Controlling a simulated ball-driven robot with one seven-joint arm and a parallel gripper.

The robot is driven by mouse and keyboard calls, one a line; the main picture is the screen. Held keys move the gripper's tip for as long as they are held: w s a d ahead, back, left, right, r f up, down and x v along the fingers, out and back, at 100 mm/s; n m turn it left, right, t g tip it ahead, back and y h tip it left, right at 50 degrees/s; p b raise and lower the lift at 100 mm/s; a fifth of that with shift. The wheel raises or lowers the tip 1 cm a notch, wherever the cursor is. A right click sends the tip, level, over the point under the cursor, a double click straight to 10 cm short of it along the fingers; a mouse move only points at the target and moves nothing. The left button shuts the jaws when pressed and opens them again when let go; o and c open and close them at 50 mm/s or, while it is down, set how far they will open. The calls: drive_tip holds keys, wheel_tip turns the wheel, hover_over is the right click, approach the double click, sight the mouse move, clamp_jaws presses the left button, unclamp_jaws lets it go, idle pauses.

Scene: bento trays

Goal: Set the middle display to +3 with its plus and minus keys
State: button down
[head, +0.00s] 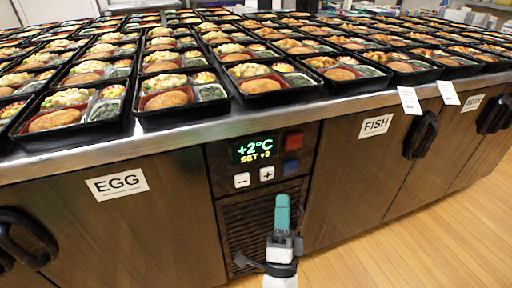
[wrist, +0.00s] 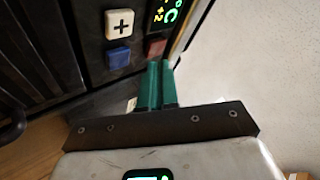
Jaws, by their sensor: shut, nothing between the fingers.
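The middle display (head: 256,149) reads +2°C with SET +2 below it, on a dark panel between the EGG and FISH doors. The minus key (head: 242,180) and the plus key (head: 266,173) are white squares under the display. My gripper (head: 282,203), with teal fingers, is shut and empty, below and right of the plus key in the head view. In the wrist view the fingertips (wrist: 160,66) show beside the panel, with the plus key (wrist: 119,24) up and left of them. Part of the display (wrist: 167,14) shows there; the minus key does not.
A red button (head: 293,141) and a blue button (head: 290,166) sit right of the display, near the plus key. A vent grille (head: 245,222) lies below the keys. Filled bento trays (head: 180,117) cover the counter above. Door handles (head: 420,135) stick out to the right.

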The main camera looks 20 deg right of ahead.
sight(267, 174)
drive_tip(key=shift+s+r+p, duration=0.1)
drive_tip(key=shift+p, duration=0.3)
drive_tip(key=s+p, duration=0.3)
drive_tip(key=p, duration=0.3)
drive_tip(key=shift+s+p, duration=0.3)
drive_tip(key=shift+w, duration=0.1)
drive_tip(key=w+b, duration=0.3)
drive_tip(key=w, duration=0.5)
drive_tip(key=shift+w, duration=0.3)
drive_tip(key=shift+w+b, duration=0.1)
drive_tip(key=shift+b, duration=0.25)
idle(1.6)
drive_tip(key=shift+w+b, duration=0.3)
drive_tip(key=shift+w, duration=0.05)
